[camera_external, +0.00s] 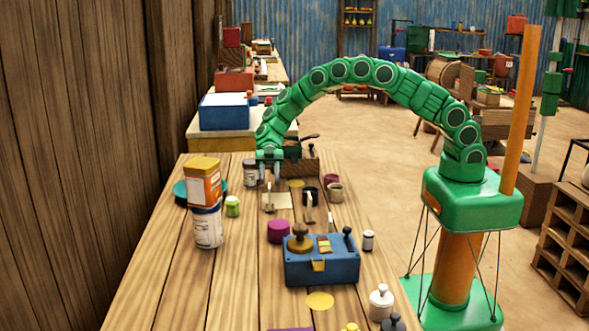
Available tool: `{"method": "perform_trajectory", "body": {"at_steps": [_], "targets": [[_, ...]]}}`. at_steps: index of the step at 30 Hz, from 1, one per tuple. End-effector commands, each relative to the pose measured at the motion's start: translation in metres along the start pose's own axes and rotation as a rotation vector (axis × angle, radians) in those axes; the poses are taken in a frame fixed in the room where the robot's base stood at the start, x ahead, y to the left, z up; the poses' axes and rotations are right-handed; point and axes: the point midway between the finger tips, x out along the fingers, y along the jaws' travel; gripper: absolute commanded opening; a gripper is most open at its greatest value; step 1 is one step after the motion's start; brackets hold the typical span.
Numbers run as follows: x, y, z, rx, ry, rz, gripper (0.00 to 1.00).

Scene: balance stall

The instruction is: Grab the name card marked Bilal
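My gripper (269,177) hangs from the green arm over the far part of the wooden table, pointing down. Its two pale fingers stand apart with a gap between them, and I see nothing held there. Just below and in front of it lies a pale, flat, card-like piece (284,201), with a small upright piece (269,198) at its left. Another small upright piece (309,209) stands to the right. No lettering is legible at this size, so I cannot tell which, if any, is the card marked Bilal.
A blue box with knobs (321,268) stands mid-table, with a magenta pot (278,231) behind it. The table's left front is clear.

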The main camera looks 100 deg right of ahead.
Motion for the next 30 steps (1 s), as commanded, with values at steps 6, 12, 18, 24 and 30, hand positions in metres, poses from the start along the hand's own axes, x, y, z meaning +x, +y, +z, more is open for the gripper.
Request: {"method": "perform_trajectory", "body": {"at_steps": [6,12,18,24,30], "targets": [[0.012,0.000,-0.002,0.000,0.001,-0.001,0.38],[0.038,0.002,-0.006,0.000,-0.001,-0.001,0.38],[0.055,0.002,-0.006,0.001,0.001,-0.001,0.38],[0.055,0.002,-0.006,0.000,0.000,0.000,0.37],[0.055,0.002,-0.006,0.001,0.000,0.000,0.06]]}}
